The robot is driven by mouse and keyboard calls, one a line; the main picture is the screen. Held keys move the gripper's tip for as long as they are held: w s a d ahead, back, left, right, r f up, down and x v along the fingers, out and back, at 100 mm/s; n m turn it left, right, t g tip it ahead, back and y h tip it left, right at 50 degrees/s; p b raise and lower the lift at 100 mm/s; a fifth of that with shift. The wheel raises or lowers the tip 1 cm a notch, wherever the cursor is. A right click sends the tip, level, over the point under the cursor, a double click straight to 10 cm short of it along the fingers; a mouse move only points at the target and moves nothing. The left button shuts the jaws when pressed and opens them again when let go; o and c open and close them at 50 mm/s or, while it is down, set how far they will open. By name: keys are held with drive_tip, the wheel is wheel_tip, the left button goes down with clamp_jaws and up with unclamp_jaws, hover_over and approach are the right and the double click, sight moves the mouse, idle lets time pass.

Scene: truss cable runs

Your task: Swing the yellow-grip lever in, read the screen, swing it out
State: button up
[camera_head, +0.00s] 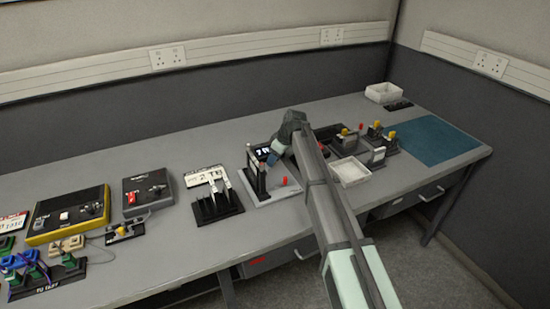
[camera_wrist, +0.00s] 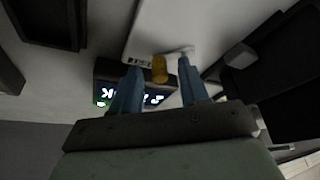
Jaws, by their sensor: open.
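The yellow grip (camera_wrist: 159,69) of the lever shows in the wrist view between the tips of my two blue fingers. My gripper (camera_wrist: 160,63) is open around it, and I cannot tell whether either finger touches it. A dark screen (camera_wrist: 154,98) with white and green characters lies behind the fingers, which partly cover it; the characters look turned and I cannot read them fully. In the head view the small screen (camera_head: 262,151) stands on a grey-based unit beside my gripper (camera_head: 270,160). The lever's grip is not distinguishable there.
A red-knobbed lever (camera_head: 285,181) stands on the same unit. To its left is a black rack (camera_head: 216,207) with white-handled levers. To its right are a white tray (camera_head: 349,171) and several yellow-knobbed devices (camera_head: 378,125). A blue mat (camera_head: 436,141) lies at the right end.

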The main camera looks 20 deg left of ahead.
drive_tip(key=shift+c, duration=0.4)
clamp_jaws()
drive_tip(key=shift+d, duration=0.1)
drive_tip(key=m, duration=0.2)
drive_tip(key=d+m+t, duration=0.1)
drive_tip(key=s+m+t+h, duration=0.1)
drive_tip(key=m, duration=0.1)
drive_tip(key=shift+d+m, duration=0.2)
drive_tip(key=shift+m, duration=0.1)
drive_tip(key=m, duration=0.2)
drive_tip(key=s+m+h, duration=0.1)
drive_tip(key=m, duration=0.1)
drive_tip(key=m+t, duration=0.1)
drive_tip(key=shift+s+d+m+h, duration=0.15)
drive_tip(key=shift+d+m+h, duration=0.25)
drive_tip(key=shift+o, duration=0.4)
unclamp_jaws()
